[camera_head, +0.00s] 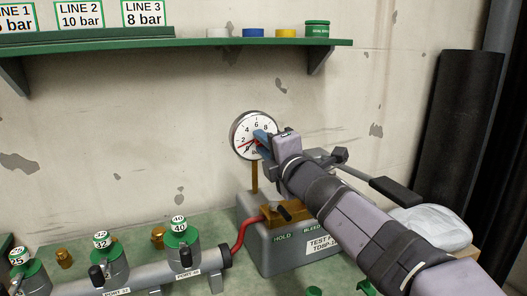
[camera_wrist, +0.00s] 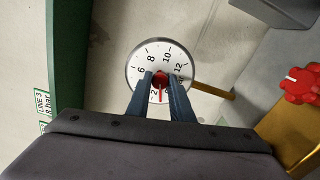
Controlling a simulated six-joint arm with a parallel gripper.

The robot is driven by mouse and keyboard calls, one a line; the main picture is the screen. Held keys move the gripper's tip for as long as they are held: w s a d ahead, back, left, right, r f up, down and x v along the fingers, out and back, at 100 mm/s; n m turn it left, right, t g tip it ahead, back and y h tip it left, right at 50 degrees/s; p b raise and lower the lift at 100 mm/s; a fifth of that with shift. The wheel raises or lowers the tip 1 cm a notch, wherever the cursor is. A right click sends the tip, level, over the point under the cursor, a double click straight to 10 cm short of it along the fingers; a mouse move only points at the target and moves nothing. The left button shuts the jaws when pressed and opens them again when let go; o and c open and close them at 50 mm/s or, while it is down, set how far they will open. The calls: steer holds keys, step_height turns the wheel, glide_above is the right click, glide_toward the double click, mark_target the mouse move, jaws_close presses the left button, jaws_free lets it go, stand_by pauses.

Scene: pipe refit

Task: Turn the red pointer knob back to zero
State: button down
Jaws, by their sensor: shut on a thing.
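The red pointer knob (camera_wrist: 160,79) sits at the centre of a round white gauge (camera_wrist: 143,58) with black numbers. My gripper (camera_wrist: 161,84) has its two blue fingers on either side of the knob and is shut on it. In the wrist view a thin red pointer line runs from the knob towards the 2. In the head view the gauge (camera_head: 240,128) faces out at the wall, and my gripper (camera_head: 262,138) comes at it from the right. A red pointer shows there on the lower left of the dial; the knob is mostly hidden by the fingers.
The gauge stands on a brass stem (camera_head: 254,178) above a grey test box (camera_head: 262,255). A red hose (camera_head: 242,236) joins the box to a pipe with ports (camera_head: 150,277). A green shelf (camera_head: 200,42) hangs above. Another red knob (camera_wrist: 296,86) shows right in the wrist view.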

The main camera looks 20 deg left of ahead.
steer(key=n+b, duration=0.1)
steer(key=n, duration=0.3)
steer(key=shift+n+b, duration=0.3)
steer(key=shift+n, duration=0.1)
stand_by(0.4)
steer(key=c, duration=1.6)
jaws_free()
steer(key=shift+o, duration=0.2)
steer(key=v, duration=0.7)
steer(key=shift+b, duration=0.3)
steer(key=shift+s+d, duration=0.1)
steer(key=shift+s, duration=0.05)
